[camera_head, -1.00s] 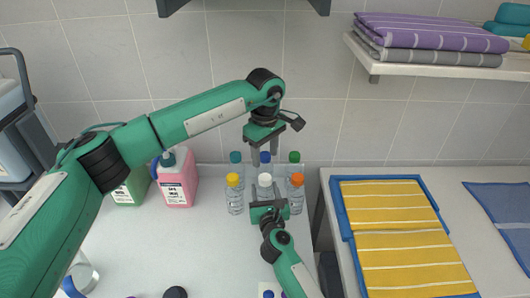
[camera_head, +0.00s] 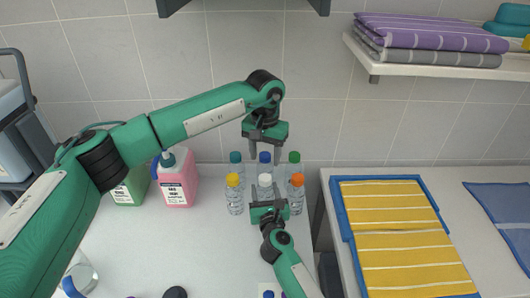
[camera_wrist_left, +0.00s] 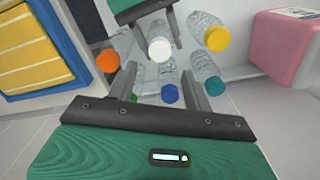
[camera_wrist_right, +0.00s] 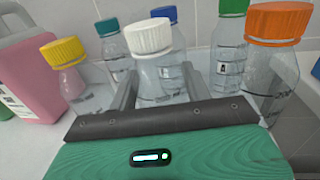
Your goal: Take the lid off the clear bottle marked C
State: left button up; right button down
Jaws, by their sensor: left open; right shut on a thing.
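Several clear bottles with coloured lids stand in two rows; I cannot read a letter C on any. My right gripper (camera_head: 268,188) is shut on the front-row bottle with the white lid (camera_wrist_right: 149,36), holding its body below the lid. This bottle (camera_wrist_right: 163,75) stands upright with its lid on. My left gripper (camera_head: 264,153) points down, open and empty, just above the back-row bottle with the blue lid (camera_head: 265,157). In the left wrist view the blue lid (camera_wrist_left: 169,93) shows between the fingers, apart from them.
Neighbouring bottles have yellow (camera_head: 233,180), orange (camera_head: 297,179), teal (camera_head: 235,157) and green (camera_head: 294,157) lids, close on both sides. A pink jug (camera_head: 177,180) stands left. A blue tray (camera_head: 347,215) with yellow towels lies right. The wall is close behind.

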aim_at(265, 177)
pick_arm(q)
notch_tip(265, 177, down, 8)
jog(key=shift+r, duration=0.15)
jog(key=shift+c, duration=0.4)
